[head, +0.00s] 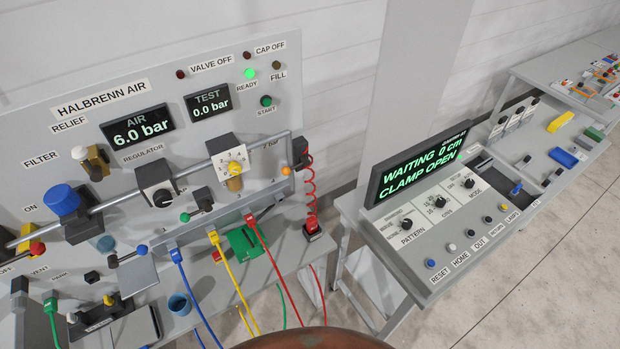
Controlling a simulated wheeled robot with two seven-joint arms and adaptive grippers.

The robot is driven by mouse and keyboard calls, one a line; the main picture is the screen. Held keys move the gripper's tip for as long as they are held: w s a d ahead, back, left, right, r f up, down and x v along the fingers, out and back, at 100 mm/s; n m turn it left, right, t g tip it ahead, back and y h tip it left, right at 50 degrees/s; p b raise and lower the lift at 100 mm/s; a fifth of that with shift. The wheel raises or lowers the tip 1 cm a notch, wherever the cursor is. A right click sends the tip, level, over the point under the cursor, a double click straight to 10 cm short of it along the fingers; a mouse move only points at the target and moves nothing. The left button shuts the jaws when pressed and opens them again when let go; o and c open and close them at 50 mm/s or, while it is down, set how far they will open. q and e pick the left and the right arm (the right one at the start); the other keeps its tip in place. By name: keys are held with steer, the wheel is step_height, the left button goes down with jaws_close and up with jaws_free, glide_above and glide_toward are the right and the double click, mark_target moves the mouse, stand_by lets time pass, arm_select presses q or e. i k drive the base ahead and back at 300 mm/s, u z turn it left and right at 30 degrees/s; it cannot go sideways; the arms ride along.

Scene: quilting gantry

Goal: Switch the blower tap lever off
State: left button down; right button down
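No label reading blower shows, so I cannot tell which lever is the blower tap lever. At the left edge of the air panel (60,135), a lever with a red knob (37,248) sits by a yellow valve body, between the ON and OFF labels and partly cut off by the picture edge. A small blue-knobbed lever (142,249) stands lower on the panel, by a grey-blue plate. Neither of my grippers is in view.
A pipe rail with a blue-capped filter (62,200), regulator (155,187) and yellow knob (234,168) sticks out from the panel. Coloured hoses hang below from blue, yellow and red plugs (250,221). A control desk (420,275) stands right, with floor beyond.

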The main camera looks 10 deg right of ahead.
mark_target(295, 167)
steer(key=z, duration=0.15)
steer(key=k, duration=0.35)
steer(key=z, duration=0.55)
steer(key=k, duration=1)
steer(key=i, duration=0.45)
steer(key=u, duration=0.7)
steer(key=i, duration=1.3)
steer(key=z, duration=0.55)
